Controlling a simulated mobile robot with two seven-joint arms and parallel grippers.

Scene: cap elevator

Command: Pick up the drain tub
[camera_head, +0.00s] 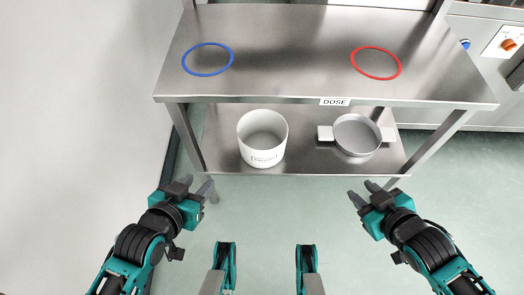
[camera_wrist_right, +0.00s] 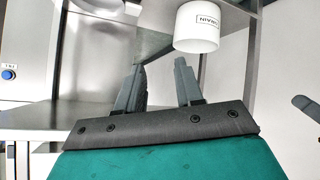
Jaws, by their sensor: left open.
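The drain tub (camera_head: 263,140) is a white, round, open-topped tub with a label on its front. It stands upright on the left part of the lower shelf. In the right wrist view the tub (camera_wrist_right: 196,30) shows at the top, and its label reads "DRAIN", partly cut off. My left gripper (camera_head: 196,185) is open and empty, in front of the shelf and left of the tub. My right gripper (camera_head: 361,189) is open and empty, in front of the shelf and right of the tub. Its spread fingers (camera_wrist_right: 160,66) also show in the right wrist view. Neither gripper touches the tub.
A grey round pan with side handles (camera_head: 357,135) sits right of the tub on the lower shelf (camera_head: 306,157). Table legs flank the shelf.

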